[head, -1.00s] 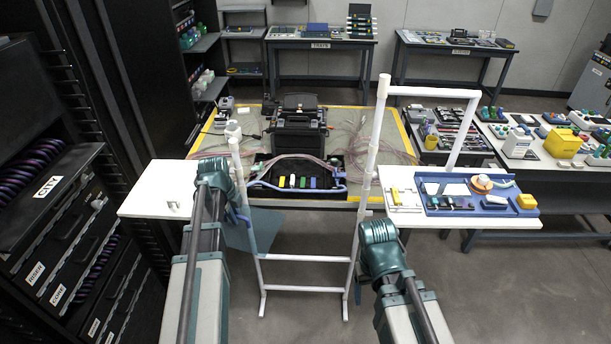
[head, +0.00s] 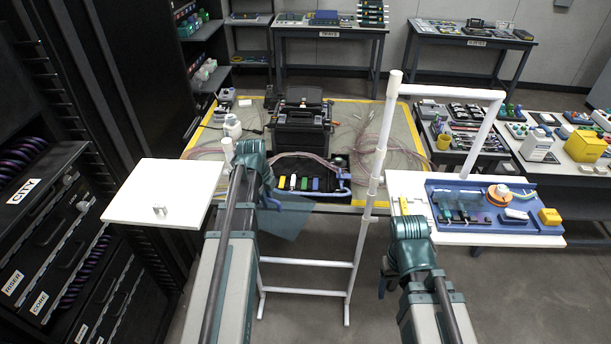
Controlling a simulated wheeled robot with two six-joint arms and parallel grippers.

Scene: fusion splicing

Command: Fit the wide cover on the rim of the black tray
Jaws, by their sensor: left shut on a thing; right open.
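The wide cover (head: 290,222) is a thin, see-through blue-grey sheet. My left gripper (head: 272,202) is shut on it and holds it tilted in front of the black tray. The black tray (head: 331,163) lies on the yellow-edged mat, with yellow, blue, green and white pieces in it and a light blue bar at its right front. My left arm hides the tray's left end. The cover is apart from the rim, nearer to me. My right gripper (head: 385,284) is open and empty, low, right of the white frame.
A white pipe frame (head: 376,165) stands between my arms, with a bar reaching right. A black splicer case (head: 300,128) stands behind the tray. White side tables stand left (head: 165,192) and right (head: 470,238), the right one holding a blue tool tray (head: 470,213).

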